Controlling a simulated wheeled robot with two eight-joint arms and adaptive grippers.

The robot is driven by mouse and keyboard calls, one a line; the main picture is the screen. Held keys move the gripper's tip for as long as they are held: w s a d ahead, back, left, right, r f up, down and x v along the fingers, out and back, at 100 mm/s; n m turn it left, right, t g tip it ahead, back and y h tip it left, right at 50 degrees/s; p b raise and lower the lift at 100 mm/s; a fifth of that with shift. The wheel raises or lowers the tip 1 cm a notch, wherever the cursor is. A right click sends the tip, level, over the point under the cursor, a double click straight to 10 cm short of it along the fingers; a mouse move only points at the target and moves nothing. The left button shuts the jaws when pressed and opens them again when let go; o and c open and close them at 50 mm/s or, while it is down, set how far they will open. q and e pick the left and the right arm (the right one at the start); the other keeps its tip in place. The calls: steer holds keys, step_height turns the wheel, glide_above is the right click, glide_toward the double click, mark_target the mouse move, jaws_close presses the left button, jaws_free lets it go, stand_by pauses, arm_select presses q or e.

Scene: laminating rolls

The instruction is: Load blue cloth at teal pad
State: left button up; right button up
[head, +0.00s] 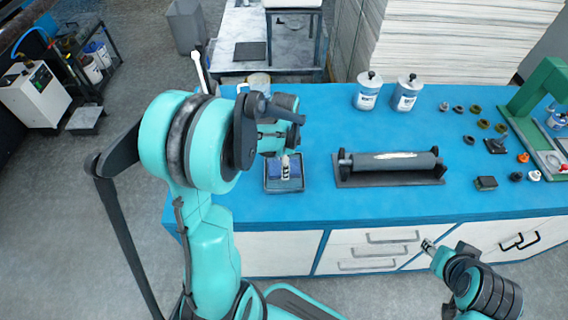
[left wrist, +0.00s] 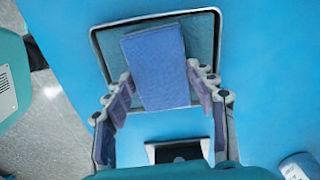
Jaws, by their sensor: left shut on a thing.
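The blue cloth (left wrist: 155,65) is a folded rectangular block over the teal pad (left wrist: 205,35), which has a dark raised rim. My left gripper (left wrist: 158,78) has one finger against each side of the cloth and is shut on it. In the head view the cloth (head: 276,170) shows below the left gripper (head: 286,168), inside the rimmed pad (head: 284,187) near the table's front edge. Whether the cloth's underside rests on the pad is unclear. My right gripper (head: 428,246) is empty, in front of the drawers; its jaw opening is too small to judge.
A dark roller on a base (head: 390,167) lies right of the pad. Two labelled jars (head: 368,92) (head: 407,94) stand behind it. Several small parts and a green press (head: 538,90) are at the right. The blue tabletop (head: 330,120) between pad and jars is clear.

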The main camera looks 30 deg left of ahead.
arm_select(q)
steer(key=shift+r+p, duration=2.7)
steer(key=shift+r, duration=0.8)
steer(key=shift+f, duration=0.1)
